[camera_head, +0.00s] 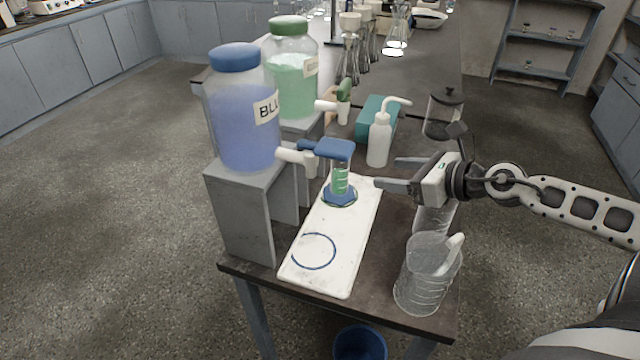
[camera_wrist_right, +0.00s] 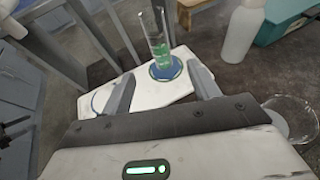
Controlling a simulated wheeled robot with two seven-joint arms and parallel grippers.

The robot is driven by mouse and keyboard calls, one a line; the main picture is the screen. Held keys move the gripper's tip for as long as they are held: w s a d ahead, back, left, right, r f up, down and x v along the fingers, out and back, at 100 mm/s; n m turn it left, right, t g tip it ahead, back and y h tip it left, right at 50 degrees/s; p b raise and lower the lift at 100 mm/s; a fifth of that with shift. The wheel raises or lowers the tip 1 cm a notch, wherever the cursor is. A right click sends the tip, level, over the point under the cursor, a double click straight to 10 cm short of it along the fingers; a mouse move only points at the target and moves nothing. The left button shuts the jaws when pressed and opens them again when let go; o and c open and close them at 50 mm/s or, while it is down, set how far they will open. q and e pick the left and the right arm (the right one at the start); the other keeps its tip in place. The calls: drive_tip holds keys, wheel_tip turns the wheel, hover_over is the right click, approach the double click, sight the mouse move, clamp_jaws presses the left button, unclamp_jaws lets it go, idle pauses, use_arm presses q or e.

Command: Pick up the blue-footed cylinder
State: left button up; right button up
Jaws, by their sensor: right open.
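The blue-footed cylinder (camera_head: 341,182) is clear, holds green liquid, and stands upright on a white tray (camera_head: 332,283). A blue tap lever overlaps its top in the head view. My right gripper (camera_head: 387,173) is open and empty, to the right of the cylinder, with its fingers pointing towards it. In the right wrist view the cylinder (camera_wrist_right: 156,35) stands beyond the open fingertips of the gripper (camera_wrist_right: 163,86), between their directions. My left gripper is not in view.
A blue-liquid dispenser (camera_head: 240,120) and a green-liquid dispenser (camera_head: 291,75) stand on grey stands at left. A white wash bottle (camera_head: 379,142) is behind the gripper. A clear beaker (camera_head: 420,280) is at the front right. The tray's front ring outline is empty.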

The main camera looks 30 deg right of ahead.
drive_tip(key=b, duration=0.2)
approach(333, 169)
drive_tip(key=shift+w+d+f, duration=0.5)
drive_tip(key=shift+d+f, duration=0.1)
drive_tip(key=shift+d, duration=0.3)
drive_tip(key=x, duration=1.1)
drive_tip(key=shift+a, duration=0.1)
drive_tip(key=c, duration=1.2)
